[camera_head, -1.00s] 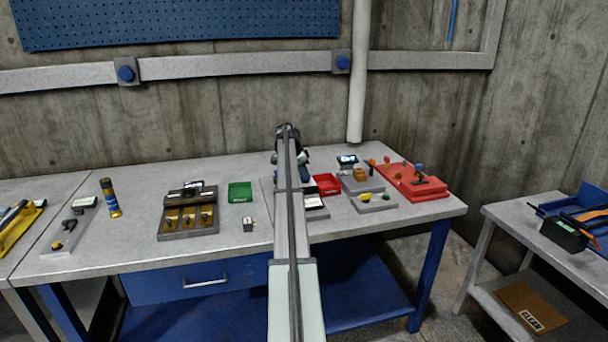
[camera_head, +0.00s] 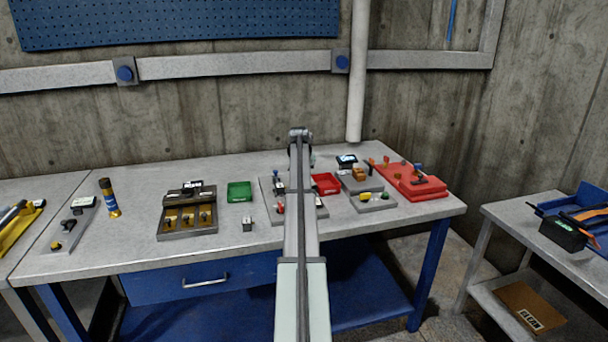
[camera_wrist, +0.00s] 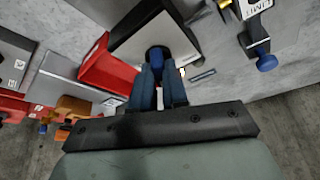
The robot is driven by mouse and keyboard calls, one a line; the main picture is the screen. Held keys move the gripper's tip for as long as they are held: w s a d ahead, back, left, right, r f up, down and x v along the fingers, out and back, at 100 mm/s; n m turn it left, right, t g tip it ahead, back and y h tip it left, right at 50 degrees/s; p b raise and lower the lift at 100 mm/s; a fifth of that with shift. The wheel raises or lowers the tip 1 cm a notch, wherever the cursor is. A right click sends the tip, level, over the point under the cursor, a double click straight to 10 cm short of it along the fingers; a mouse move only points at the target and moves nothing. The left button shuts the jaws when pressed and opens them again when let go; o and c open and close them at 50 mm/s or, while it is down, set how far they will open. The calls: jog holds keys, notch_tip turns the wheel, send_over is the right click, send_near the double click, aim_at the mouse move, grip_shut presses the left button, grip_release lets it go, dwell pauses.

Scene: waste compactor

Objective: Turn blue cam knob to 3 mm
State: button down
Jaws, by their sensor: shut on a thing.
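My gripper (camera_wrist: 158,75) shows in the wrist view, with its two blue-grey fingers closed around a dark blue knob (camera_wrist: 157,54). The knob stands at the edge of a dark-framed block with a light face (camera_wrist: 150,30). The fingers hide its sides, and I cannot read a scale or its setting. A second blue knob (camera_wrist: 266,62) sits on a dark labelled device (camera_wrist: 256,25) to the right, apart from the fingers. In the head view my arm covers the gripper and the held knob.
A red bin (camera_head: 327,183) is close beside the gripper and also shows in the wrist view (camera_wrist: 108,70). A green bin (camera_head: 240,191) lies left of my arm. A red board with tools (camera_head: 417,187) is at the right. Bare bench lies near the front edge.

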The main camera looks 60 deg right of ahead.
jog(key=shift+f+n+t, duration=0.1)
jog(key=shift+n+t, duration=0.2)
jog(key=shift+n, duration=0.4)
jog(key=shift+s, duration=0.1)
jog(key=c, duration=1.1)
grip_release()
jog(key=shift+c, duration=0.2)
jog(key=v, duration=1.4)
jog(key=shift+d, duration=0.2)
